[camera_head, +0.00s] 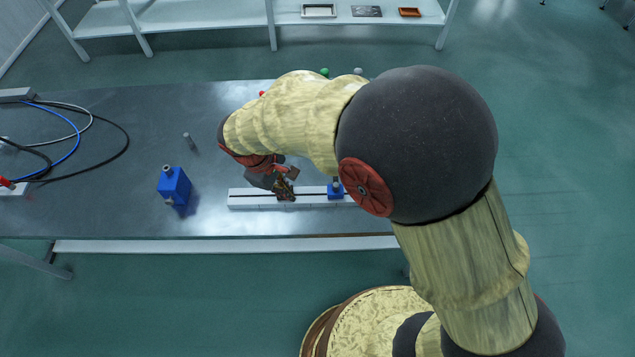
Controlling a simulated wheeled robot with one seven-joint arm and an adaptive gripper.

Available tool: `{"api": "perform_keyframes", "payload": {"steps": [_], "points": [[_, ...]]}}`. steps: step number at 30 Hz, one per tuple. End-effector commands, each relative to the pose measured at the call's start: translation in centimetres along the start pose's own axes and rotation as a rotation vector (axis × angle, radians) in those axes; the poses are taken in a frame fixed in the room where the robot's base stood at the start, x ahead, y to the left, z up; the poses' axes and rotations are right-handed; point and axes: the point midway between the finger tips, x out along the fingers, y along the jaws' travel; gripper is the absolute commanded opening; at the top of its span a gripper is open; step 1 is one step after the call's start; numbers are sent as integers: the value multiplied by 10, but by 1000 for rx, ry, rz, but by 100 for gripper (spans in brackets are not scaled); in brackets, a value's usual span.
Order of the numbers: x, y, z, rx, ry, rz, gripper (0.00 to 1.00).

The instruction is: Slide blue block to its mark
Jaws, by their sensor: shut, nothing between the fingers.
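The blue block (335,190) sits on a pale rail (242,198) with a dark slot, towards the right end that shows. My gripper (286,194) is shut and empty, low over the middle of the rail, to the left of the blue block and apart from it. I cannot tell whether the fingertips touch the rail. My arm covers the rail's right end and part of the table beyond it. The mark cannot be made out clearly from here.
A blue box-shaped part (174,186) and a small grey post (189,140) stand left of the rail. Cables (75,145) lie at the table's far left. Red, green (324,72) and grey knobs show behind my arm.

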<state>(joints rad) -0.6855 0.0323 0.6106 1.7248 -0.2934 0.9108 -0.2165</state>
Motion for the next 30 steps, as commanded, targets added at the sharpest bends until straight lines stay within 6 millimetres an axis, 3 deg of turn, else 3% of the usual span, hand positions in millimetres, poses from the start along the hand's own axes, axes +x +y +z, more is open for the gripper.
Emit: {"api": "perform_keyframes", "payload": {"steps": [6, 10, 19, 30], "points": [[-6, 30, 11, -523, -78, 82, 0], [-6, 33, 15, -704, -104, 80, 0], [8, 33, 17, -794, -111, 71, 0], [79, 40, 22, -791, -111, 69, 0]]}}
